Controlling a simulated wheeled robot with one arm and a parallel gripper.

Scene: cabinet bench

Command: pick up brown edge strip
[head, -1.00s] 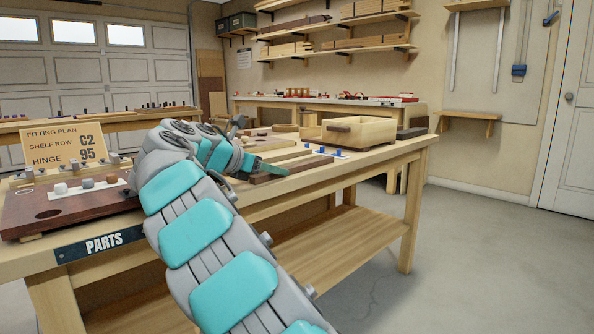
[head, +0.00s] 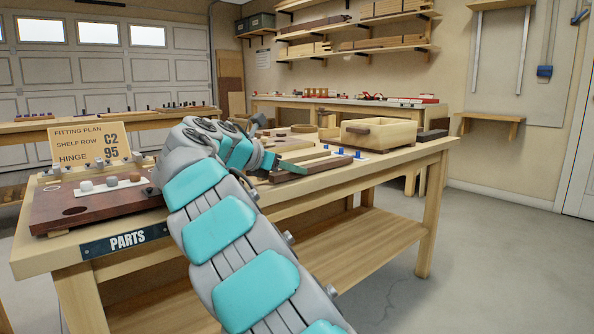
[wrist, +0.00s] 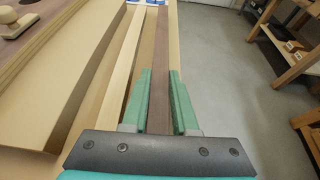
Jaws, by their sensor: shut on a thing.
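The brown edge strip (wrist: 162,45) runs lengthwise between the two green fingers of my gripper (wrist: 161,90) in the wrist view. The gripper is shut on it, and the fingers hide part of its sides. In the head view the brown strip (head: 314,170) lies low along the front edge of the bench, with my gripper (head: 292,168) at its near end. I cannot tell whether the strip is clear of the bench top.
A pale strip (wrist: 123,65) lies just left of the brown one. On the bench (head: 405,157) stand an open wooden box (head: 383,134), a dark block (head: 432,135) and a dark fitting board (head: 95,204) with knobs. Open floor lies to the right.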

